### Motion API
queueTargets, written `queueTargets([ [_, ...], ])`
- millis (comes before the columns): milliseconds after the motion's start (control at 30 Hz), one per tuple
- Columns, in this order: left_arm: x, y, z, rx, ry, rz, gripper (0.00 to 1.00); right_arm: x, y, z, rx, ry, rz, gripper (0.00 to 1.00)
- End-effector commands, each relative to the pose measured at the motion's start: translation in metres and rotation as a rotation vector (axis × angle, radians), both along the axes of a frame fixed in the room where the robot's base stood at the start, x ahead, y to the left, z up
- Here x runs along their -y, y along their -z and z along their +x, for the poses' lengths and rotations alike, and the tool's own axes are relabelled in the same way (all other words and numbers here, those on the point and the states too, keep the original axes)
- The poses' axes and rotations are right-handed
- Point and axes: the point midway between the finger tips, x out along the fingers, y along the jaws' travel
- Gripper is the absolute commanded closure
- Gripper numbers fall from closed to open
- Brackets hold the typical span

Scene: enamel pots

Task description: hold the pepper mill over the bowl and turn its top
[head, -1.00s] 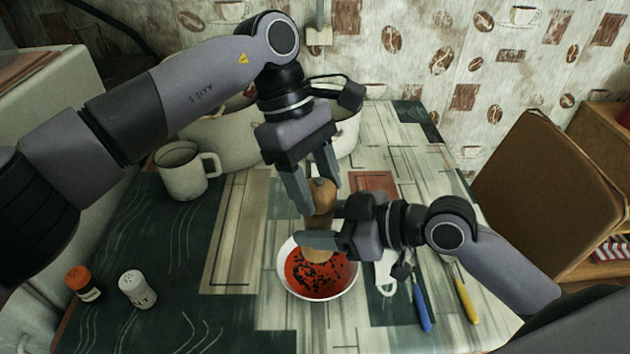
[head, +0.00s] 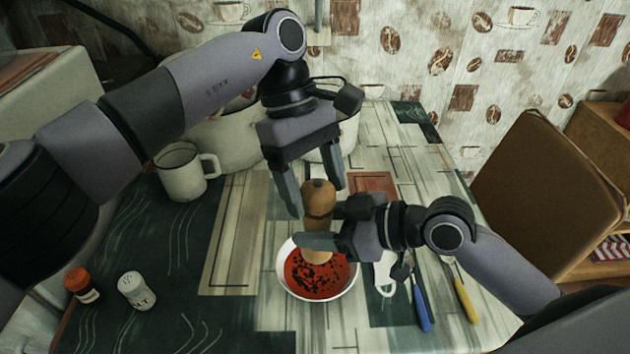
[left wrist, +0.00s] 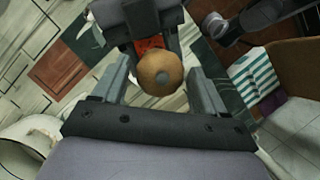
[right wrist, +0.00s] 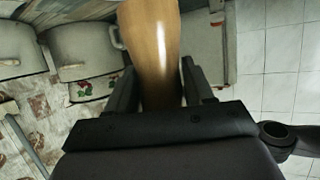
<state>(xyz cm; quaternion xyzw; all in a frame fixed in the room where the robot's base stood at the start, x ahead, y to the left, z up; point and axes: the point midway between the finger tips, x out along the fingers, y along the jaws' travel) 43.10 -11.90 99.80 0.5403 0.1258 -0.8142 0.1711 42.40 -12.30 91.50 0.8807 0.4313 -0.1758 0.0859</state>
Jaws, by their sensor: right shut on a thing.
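The wooden pepper mill (head: 318,203) stands upright over the white bowl (head: 345,291), which holds red soup with dark specks. My right gripper (head: 318,242) is shut on the mill's lower body; the right wrist view shows the wooden body (right wrist: 152,50) between its fingers. My left gripper (head: 314,190) is open above the mill, pointing down, with its fingers on either side of the round top. In the left wrist view the top (left wrist: 160,73) lies between the spread fingers, with a gap at each side. The mill's bottom end is partly hidden by my right gripper.
A white mug (head: 180,172) and large enamel pots (head: 222,140) stand behind at the left. A salt shaker (head: 136,290) and a red-capped shaker (head: 80,284) are at the front left. Blue-handled (head: 420,308) and yellow-handled (head: 465,300) utensils lie right of the bowl.

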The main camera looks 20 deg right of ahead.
Motion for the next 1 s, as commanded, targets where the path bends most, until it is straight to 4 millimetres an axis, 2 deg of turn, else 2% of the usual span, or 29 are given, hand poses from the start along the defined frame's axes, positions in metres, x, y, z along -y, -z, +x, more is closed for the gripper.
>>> queueTargets([
  [467,-0.0001,0.0003,-0.0004,-0.001,-0.036,-0.001,0.2,0.0,-0.0011,0.0004,0.003,0.001,0.002,0.85],
  [1000,-0.002,0.0004,-0.0024,0.0,-0.428,-0.001,0.2,-0.0001,-0.0013,0.0004,0.003,0.001,0.002,0.85],
])
